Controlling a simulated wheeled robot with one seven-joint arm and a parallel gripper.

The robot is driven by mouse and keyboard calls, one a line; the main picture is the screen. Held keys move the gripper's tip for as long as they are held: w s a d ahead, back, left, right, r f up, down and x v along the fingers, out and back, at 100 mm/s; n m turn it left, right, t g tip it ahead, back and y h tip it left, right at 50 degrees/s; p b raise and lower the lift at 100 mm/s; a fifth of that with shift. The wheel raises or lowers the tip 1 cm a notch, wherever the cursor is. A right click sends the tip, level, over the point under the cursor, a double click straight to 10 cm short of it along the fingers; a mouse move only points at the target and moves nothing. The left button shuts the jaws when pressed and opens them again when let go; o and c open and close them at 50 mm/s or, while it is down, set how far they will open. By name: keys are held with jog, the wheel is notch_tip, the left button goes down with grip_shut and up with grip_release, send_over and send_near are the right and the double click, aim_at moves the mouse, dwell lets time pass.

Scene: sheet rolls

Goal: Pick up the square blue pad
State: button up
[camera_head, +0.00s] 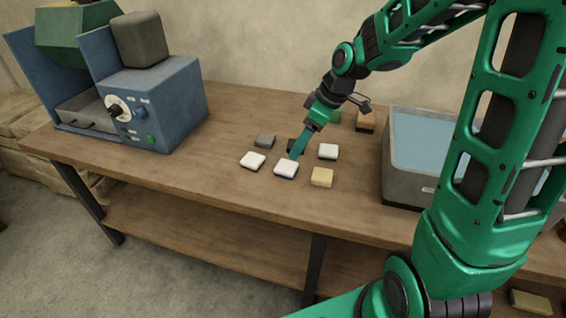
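A small squarish pad (285,170) with a white top and a thin blue lower edge lies on the wooden table, near the middle of the head view. It is the only pad here that shows blue. My gripper (294,157) reaches down from the upper right, its tip at the pad's far edge. I cannot tell whether it touches the pad. The fingers overlap from this angle, so their opening is hidden.
Close around lie a white pad (253,162), a grey pad (265,141), a green-edged white pad (328,151) and a yellow pad (321,178). A water-filled basin (402,191) stands right, a blue machine (165,103) left. The table front is clear.

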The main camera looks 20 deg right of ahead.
send_over(287, 166)
jog(key=s+d, duration=0.2)
notch_tip(287, 166, down, 4)
jog(key=shift+w+f, duration=0.15)
jog(key=shift+f, duration=0.05)
jog(key=shift+x, duration=2.85)
jog(key=c, duration=1.2)
